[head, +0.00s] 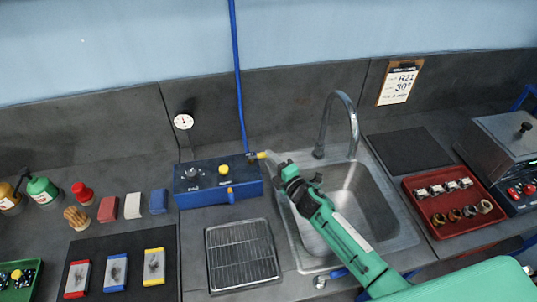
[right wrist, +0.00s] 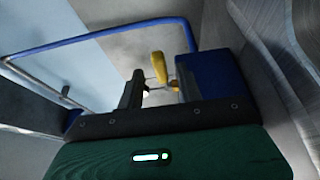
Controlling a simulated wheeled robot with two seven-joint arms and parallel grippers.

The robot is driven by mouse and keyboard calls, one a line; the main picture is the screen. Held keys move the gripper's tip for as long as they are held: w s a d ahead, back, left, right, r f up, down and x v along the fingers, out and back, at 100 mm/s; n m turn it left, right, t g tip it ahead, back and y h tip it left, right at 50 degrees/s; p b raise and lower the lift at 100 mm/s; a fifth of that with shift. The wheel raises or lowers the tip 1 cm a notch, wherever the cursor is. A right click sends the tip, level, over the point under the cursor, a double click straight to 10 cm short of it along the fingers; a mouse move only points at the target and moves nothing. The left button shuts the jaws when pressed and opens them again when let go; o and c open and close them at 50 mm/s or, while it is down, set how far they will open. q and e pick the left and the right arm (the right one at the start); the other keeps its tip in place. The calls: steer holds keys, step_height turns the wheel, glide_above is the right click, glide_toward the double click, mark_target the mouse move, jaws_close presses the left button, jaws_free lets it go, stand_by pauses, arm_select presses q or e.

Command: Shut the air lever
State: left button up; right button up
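The air lever is a small yellow handle (head: 262,155) at the right back corner of the blue box (head: 205,194), by the foot of the blue air pipe (head: 238,80). In the right wrist view the yellow lever (right wrist: 158,68) stands upright between the two dark fingertips. My right gripper (head: 271,160) is at the lever, coming from the right over the sink. In the right wrist view the right gripper (right wrist: 159,88) is open, with gaps beside the lever. Whether a finger touches it I cannot tell. My left gripper is not in view.
The sink (head: 356,205) with its tall faucet (head: 322,130) lies under my right arm. A wire rack (head: 242,255) lies in front of the blue box. A gauge (head: 183,121) stands behind it. A red tray (head: 453,222) is at the right.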

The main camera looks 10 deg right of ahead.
steer(key=shift+x, duration=1.1)
steer(key=shift+c, duration=0.7)
jaws_close()
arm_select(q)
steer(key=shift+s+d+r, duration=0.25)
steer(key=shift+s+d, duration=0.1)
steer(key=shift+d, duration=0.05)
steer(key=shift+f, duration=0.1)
